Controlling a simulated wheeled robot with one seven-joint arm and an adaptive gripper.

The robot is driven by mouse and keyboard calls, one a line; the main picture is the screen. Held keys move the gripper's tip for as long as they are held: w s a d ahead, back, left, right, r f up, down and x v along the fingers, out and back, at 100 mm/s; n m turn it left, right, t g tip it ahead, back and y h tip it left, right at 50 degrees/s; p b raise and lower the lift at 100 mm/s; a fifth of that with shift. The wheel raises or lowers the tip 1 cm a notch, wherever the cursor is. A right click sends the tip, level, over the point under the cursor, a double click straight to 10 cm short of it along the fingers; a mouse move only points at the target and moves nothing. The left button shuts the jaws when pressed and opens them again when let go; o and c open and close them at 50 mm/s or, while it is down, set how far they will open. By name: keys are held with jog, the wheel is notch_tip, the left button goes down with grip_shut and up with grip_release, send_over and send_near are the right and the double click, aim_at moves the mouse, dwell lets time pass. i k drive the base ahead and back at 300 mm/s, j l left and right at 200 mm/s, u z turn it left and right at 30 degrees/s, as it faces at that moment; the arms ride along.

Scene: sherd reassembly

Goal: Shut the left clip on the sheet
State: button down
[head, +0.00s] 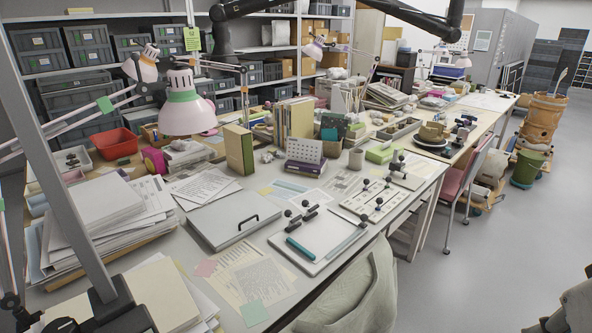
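A pale flat board or sheet (322,231) lies near the front edge of the table. Dark knobbed clip-like pieces (303,213) stand along its back edge, and a teal bar (300,248) lies at its left side. A second pale board (366,210) to its right carries several black knobs (378,201). A third board (411,176) behind that has dark knobs as well. Which of these is the left clip, and whether any clip is open or shut, is too small to tell. My gripper is not in view; dark arm links cross the top.
A grey flat case (222,222) with a black handle lies left of the first board. Papers (245,284) lie in front of it. Books (239,149), a lamp (188,110) and a purple box (305,167) stand behind. A pale cloth-covered shape (355,290) is at the front edge.

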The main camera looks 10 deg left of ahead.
aim_at(287, 213)
jog(key=i+l+u, duration=1)
jog(key=u, duration=0.15)
jog(key=i+l+u, duration=0.15)
jog(key=l+u, duration=0.25)
jog(key=l, duration=0.25)
